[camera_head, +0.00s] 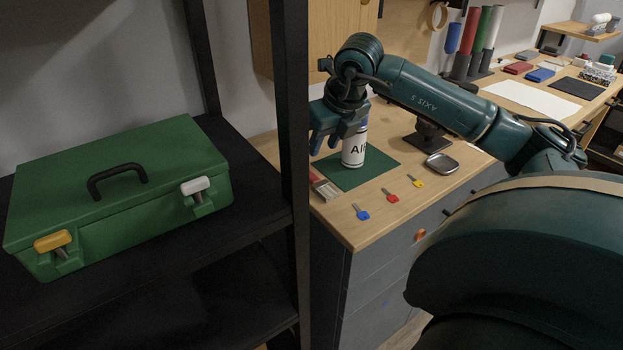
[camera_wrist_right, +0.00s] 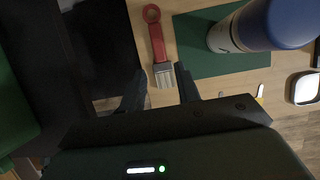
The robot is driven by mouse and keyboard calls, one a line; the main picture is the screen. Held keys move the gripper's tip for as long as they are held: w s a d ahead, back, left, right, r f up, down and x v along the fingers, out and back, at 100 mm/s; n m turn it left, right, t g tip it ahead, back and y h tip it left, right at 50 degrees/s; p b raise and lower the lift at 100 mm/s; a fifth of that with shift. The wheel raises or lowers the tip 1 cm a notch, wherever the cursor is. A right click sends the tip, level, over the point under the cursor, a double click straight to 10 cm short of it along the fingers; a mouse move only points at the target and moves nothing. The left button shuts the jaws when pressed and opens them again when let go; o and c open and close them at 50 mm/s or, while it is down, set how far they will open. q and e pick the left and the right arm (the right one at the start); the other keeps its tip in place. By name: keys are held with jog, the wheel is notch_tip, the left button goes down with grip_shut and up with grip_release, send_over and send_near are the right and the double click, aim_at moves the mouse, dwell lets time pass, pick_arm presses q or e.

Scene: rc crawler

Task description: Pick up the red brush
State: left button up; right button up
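The red brush (camera_head: 324,187) lies on the wooden bench near its left end, partly hidden by the black shelf post in the head view. In the right wrist view the red brush (camera_wrist_right: 156,38) lies with its ringed handle end at the top and its pale bristle end lower down. My right gripper (camera_head: 327,142) is above the bench, close to the brush and the can. In the right wrist view my right gripper (camera_wrist_right: 162,82) is open and empty, its two dark fingers apart, with the bristle end showing between them. My left gripper is not in view.
A white can (camera_head: 354,152) stands on a green mat (camera_head: 376,170) beside the brush. Blue, red and yellow keys (camera_head: 390,196) and a metal tin (camera_head: 442,163) lie to the right. A black shelf (camera_head: 262,228) with a green toolbox (camera_head: 120,185) stands at left.

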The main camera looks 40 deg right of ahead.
send_over(313, 176)
jog(key=s, duration=0.2)
notch_tip(313, 176, down, 4)
jog(key=shift+s+a+f, duration=0.1)
jog(key=x, duration=0.5)
jog(key=shift+s+a+f, duration=0.15)
jog(key=shift+s+f, duration=0.05)
grip_shut()
